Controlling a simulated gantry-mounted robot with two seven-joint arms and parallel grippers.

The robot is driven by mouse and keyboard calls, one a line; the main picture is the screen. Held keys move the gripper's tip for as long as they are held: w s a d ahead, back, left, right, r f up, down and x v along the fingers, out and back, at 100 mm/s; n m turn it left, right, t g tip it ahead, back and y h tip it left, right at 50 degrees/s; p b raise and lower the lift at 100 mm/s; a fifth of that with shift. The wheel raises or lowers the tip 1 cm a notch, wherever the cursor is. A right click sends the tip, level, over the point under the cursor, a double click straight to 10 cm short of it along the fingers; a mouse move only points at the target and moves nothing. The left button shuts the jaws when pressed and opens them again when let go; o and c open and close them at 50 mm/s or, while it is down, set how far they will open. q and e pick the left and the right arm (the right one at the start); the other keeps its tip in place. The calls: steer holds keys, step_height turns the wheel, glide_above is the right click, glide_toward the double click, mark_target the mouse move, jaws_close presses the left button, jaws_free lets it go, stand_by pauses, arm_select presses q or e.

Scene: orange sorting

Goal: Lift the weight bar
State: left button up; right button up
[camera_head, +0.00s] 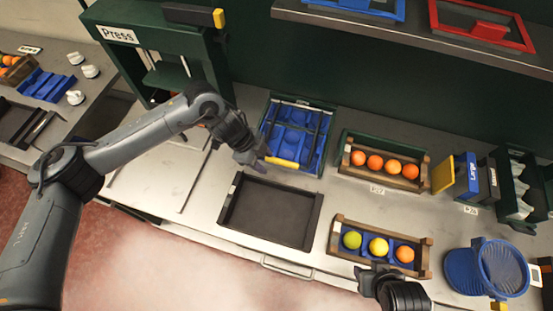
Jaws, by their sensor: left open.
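A bar with a yellow grip (283,162) lies along the front edge of the blue tray (318,165); it looks like the weight bar. Thin dark rods run over the tray from front to back. My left gripper (258,166) is open at the left end of the yellow grip, very close to it. I cannot tell whether they touch. My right gripper (365,278) is low in the picture, just in front of the fruit crate, away from the bar; its jaws are not clear.
An empty dark tray (270,212) lies in front of the blue tray. A wooden crate of oranges (428,172) stands to the right, and a crate of mixed fruit (337,240) in front of it. A blue basket (452,268) is at far right. The green press (141,50) stands behind my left arm.

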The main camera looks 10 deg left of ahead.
mark_target(281, 161)
arm_select(q)
steer(key=shift+t, duration=0.5)
steer(key=w+d+f, duration=0.1)
steer(key=f, duration=0.1)
steer(key=w+d+f, duration=0.1)
steer(key=w+f, duration=0.1)
steer(key=w+d+f, duration=0.1)
steer(key=d+f, duration=0.1)
steer(key=shift+w+d+f, duration=0.1)
steer(key=shift+w+f, duration=0.05)
steer(key=shift+f, duration=0.1)
steer(key=shift+c, duration=0.2)
jaws_close()
steer(key=shift+r, duration=0.1)
